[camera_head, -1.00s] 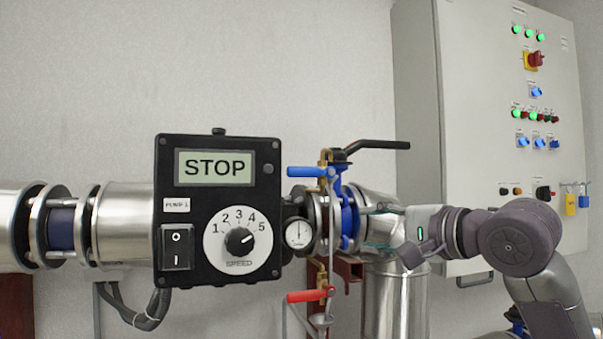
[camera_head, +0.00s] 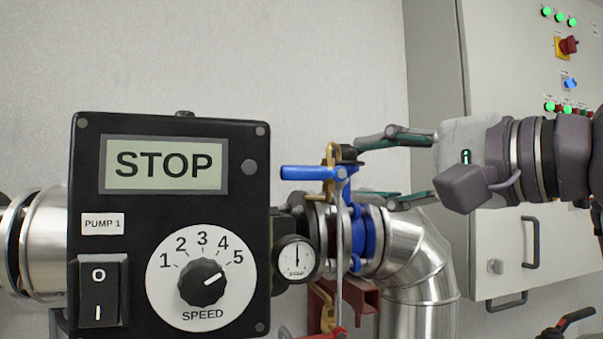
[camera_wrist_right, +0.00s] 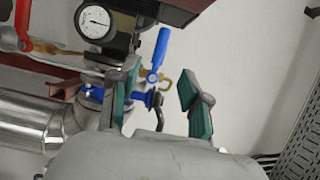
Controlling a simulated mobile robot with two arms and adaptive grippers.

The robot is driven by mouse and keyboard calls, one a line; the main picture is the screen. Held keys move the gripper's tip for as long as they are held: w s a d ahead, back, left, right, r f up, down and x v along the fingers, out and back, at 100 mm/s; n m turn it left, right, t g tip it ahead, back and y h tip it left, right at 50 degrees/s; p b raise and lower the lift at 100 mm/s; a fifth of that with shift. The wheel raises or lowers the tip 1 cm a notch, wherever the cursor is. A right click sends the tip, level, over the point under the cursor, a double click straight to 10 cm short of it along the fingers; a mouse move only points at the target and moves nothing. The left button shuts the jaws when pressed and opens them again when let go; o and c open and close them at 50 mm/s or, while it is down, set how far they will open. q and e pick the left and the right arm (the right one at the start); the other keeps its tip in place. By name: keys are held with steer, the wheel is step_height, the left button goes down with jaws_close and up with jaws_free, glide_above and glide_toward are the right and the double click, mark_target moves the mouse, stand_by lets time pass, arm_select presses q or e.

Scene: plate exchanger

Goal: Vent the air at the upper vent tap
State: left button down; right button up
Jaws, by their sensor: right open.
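The upper vent tap has a blue lever handle (camera_head: 312,173) that points left from a brass body (camera_head: 331,165), above the pipe flange. The blue handle also shows in the right wrist view (camera_wrist_right: 158,55), beyond and between the fingers. My right gripper (camera_head: 366,168) is open, with its two green-padded fingers pointing left, just right of the tap. In the right wrist view the fingers (camera_wrist_right: 157,97) stand apart with nothing held. The upper finger overlaps the black valve lever in the head view; I cannot tell whether they touch. My left gripper is out of view.
The pump control box (camera_head: 170,225) reads STOP. A pressure gauge (camera_head: 295,258) sits below the tap, and a red lever (camera_head: 325,334) lower still. A steel elbow pipe (camera_head: 418,262) runs below my gripper. The grey cabinet (camera_head: 500,240) stands behind at right. The wall above is clear.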

mark_target(305, 173)
steer(key=p+x, duration=0.1)
steer(key=x, duration=0.3)
steer(key=p+x, duration=0.2)
steer(key=x, duration=0.2)
steer(key=shift+a+r, duration=0.25)
steer(key=shift+a, duration=0.15)
steer(key=p+x, duration=0.1)
steer(key=x, duration=0.2)
steer(key=shift+w+a+f+p, duration=0.1)
steer(key=shift+w+p, duration=0.15)
steer(key=shift+p, duration=0.1)
steer(key=shift+w+f, duration=0.1)
steer(key=shift+c, duration=0.5)
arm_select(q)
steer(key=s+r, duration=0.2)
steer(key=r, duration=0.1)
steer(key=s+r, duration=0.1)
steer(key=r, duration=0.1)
arm_select(e)
jaws_close()
